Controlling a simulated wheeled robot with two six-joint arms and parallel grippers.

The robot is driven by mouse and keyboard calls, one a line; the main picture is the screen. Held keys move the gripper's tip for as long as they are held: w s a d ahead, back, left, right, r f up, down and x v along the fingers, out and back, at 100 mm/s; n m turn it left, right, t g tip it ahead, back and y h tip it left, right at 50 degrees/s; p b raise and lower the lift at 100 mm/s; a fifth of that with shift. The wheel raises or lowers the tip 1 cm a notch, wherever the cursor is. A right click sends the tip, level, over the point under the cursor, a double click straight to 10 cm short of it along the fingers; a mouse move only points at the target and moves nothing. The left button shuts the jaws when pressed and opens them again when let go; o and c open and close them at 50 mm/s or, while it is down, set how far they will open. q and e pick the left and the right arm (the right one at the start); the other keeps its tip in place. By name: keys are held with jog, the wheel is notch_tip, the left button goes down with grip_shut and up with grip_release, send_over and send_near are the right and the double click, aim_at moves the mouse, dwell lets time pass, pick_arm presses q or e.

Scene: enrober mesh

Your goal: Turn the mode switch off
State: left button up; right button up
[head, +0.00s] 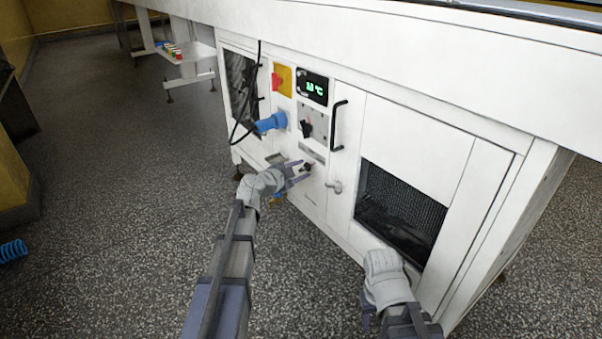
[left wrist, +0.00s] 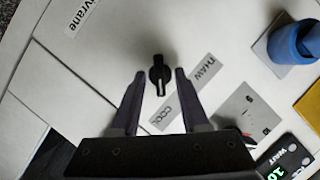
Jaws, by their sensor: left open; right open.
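The mode switch (left wrist: 159,75) is a small black rotary knob with a white pointer line, beside a grey label reading THAW and COOL. In the left wrist view its pointer is toward my gripper. In the head view the knob (head: 307,167) is small, low on the white panel. My left gripper (head: 298,174) is open at the panel. In the left wrist view its fingertips (left wrist: 160,74) are on either side of the knob, with a gap on both sides. My right gripper (head: 384,316) is at the bottom, away from the panel controls, its fingers mostly hidden.
Above are a black-knobbed selector (head: 307,127), a green-lit display (head: 314,88), a red knob on yellow (head: 279,79) and a blue plug (head: 271,123) with a hanging black cable. A black handle (head: 338,125) and grey latch (head: 335,186) stick out at right.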

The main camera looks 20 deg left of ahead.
pick_arm(q)
jog(key=shift+w, duration=0.15)
grip_shut()
